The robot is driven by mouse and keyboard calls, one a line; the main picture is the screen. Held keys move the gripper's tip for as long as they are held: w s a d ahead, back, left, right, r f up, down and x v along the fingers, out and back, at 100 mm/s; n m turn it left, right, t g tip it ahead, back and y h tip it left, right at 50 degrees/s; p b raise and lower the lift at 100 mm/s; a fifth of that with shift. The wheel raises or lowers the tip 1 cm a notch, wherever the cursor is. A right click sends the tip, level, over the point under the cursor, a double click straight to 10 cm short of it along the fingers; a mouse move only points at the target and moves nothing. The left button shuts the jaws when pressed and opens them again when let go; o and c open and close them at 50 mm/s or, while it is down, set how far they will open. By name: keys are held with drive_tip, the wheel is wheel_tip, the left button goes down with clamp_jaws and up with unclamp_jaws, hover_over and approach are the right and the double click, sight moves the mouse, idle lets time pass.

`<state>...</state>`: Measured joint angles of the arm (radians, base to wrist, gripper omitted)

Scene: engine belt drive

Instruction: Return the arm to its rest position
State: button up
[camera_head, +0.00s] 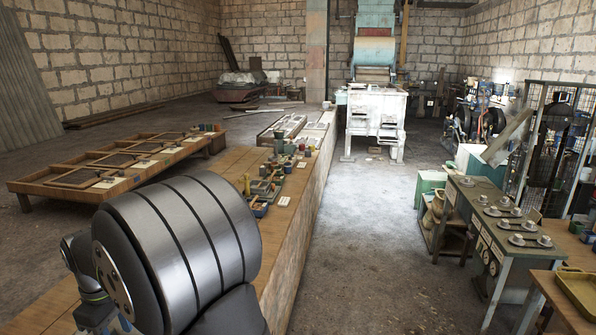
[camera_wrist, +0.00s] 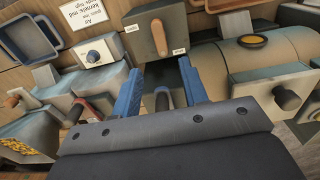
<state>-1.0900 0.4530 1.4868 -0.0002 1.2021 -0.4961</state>
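My gripper (camera_wrist: 160,68) shows in the wrist view with its two blue fingers spread apart. Nothing is visibly clamped between them. Beyond the fingertips is a dark grey box with a brown lever (camera_wrist: 159,37) and small white labels. A dark upright handle (camera_wrist: 162,98) shows in the gap between the fingers; I cannot tell how near it is.
In the wrist view, a tank with a yellow-ringed cap (camera_wrist: 254,41) is at right, and a knobbed box (camera_wrist: 96,54) and red handle (camera_wrist: 76,110) at left. In the head view, a long wooden bench (camera_head: 290,215) carries small parts; concrete floor (camera_head: 370,230) lies clear beside it.

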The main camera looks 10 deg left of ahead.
wheel_tip(320, 180, down, 10)
drive_tip(key=shift+f, duration=0.2)
drive_tip(key=shift+m, duration=0.3)
drive_tip(key=shift+r, duration=0.1)
